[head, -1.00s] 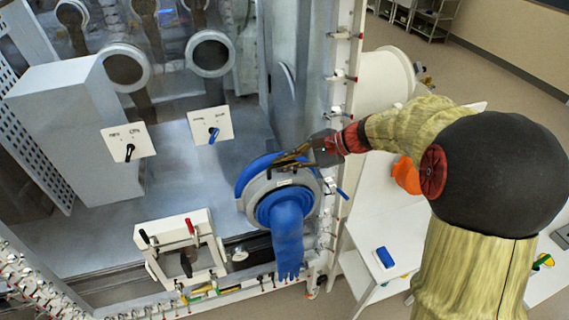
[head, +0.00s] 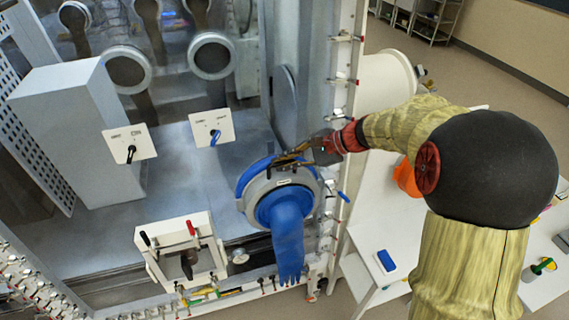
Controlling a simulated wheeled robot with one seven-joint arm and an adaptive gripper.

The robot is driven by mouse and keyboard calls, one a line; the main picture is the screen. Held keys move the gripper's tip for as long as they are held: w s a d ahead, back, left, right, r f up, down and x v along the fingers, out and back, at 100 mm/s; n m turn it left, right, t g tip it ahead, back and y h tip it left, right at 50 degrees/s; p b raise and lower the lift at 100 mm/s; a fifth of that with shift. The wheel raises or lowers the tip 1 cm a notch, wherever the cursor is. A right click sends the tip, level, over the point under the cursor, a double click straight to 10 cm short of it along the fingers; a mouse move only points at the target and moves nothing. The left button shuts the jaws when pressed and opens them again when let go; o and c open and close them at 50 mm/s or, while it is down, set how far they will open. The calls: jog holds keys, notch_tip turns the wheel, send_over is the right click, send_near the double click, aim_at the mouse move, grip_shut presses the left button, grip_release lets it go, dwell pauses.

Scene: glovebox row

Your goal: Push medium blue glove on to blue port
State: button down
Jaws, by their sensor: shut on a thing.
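The blue glove (head: 288,240) hangs from the round port on the right side of the glovebox front, its fingers pointing down. The port has a grey ring (head: 246,208) with a blue band (head: 252,174) around its upper left edge. My gripper (head: 285,163) reaches in from the right and is at the top of the ring. Its jaws are shut at the upper rim, where the glove's cuff meets the ring. The exact contact is too small to make out.
The glovebox front carries other round ports (head: 212,56) and two white switch plates (head: 212,127). A white framed box (head: 181,252) stands at lower left. A white table with a blue item (head: 386,260) and an orange object (head: 407,177) is at right.

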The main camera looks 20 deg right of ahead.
jog(key=shift+w, duration=0.55)
dwell(0.5)
jog(key=c, duration=1.8)
grip_release()
jog(key=shift+f, duration=0.1)
